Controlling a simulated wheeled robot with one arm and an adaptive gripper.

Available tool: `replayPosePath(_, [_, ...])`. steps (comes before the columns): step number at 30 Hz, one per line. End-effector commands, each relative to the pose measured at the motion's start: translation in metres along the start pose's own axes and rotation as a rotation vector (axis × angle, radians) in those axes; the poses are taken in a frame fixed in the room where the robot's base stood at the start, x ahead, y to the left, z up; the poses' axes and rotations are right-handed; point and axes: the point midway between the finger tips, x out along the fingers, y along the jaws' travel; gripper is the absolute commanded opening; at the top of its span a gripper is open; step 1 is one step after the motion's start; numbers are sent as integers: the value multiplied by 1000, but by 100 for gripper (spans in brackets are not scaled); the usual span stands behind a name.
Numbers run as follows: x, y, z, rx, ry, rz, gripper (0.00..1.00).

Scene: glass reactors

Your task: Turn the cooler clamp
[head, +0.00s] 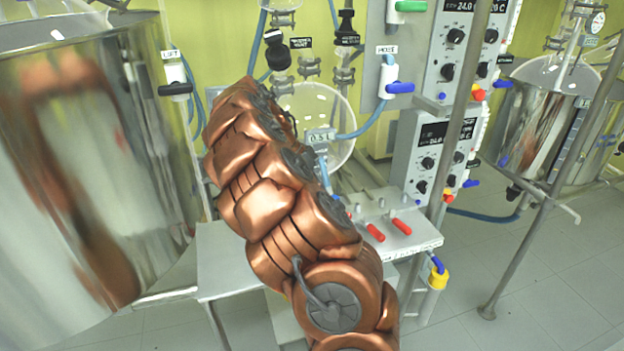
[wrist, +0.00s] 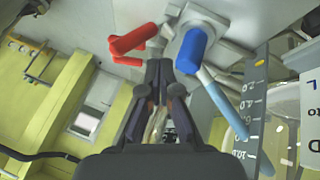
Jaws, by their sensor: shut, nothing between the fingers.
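My gripper (wrist: 158,70) is shut and empty in the wrist view. Its tips point up between a bent red handle (wrist: 132,42) on the left and a blue handle (wrist: 191,50) on a pale valve body on the right. The tips look close to the red handle, but I cannot tell whether they touch it. No part in view is legibly labelled as the cooler clamp, so I cannot tell which one it is. In the head view my copper arm reaches up and away, and the gripper is hidden behind it.
A large steel vessel (head: 90,160) stands close on the left. A round glass flask (head: 335,105) is behind my arm. A metal shelf (head: 425,240) with red handles (head: 375,232) and control boxes (head: 458,50) stand right of it. A graduated scale (wrist: 250,115) is at right in the wrist view.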

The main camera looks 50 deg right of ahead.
Motion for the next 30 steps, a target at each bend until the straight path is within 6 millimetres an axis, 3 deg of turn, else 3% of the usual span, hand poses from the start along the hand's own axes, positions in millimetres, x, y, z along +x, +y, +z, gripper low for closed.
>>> replayPosePath(5, [26,3,-1,2,0,4,0])
replayPosePath(15, [44,20,2,2,1,0,0])
replayPosePath(30, [53,26,3,1,1,-2,0])
